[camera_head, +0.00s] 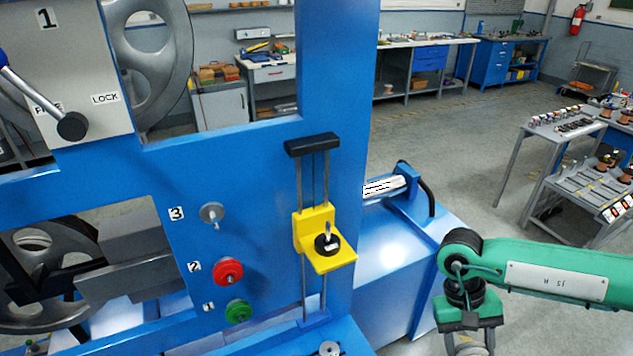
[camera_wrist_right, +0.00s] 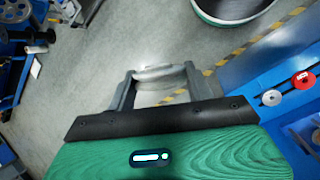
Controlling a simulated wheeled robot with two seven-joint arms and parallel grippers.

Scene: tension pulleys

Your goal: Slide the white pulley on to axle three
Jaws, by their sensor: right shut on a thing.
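My right gripper (camera_head: 470,345) is at the bottom right of the head view, to the right of the blue frame and well apart from the axles. In the right wrist view its fingers (camera_wrist_right: 158,88) are shut on a pale disc, the white pulley (camera_wrist_right: 157,75), seen nearly edge-on. Axle three (camera_head: 212,214) is a grey peg beside the label 3, with no coloured pulley on it. A red pulley (camera_head: 228,271) is on axle two and a green pulley (camera_head: 238,311) on axle one. My left gripper is out of view.
A yellow bracket (camera_head: 328,259) with a black knob stands out from the frame on vertical rods, between axle three and my right arm. A blue housing (camera_head: 390,265) with a cylinder lies behind. A small round grey piece (camera_head: 330,348) is at the bottom edge.

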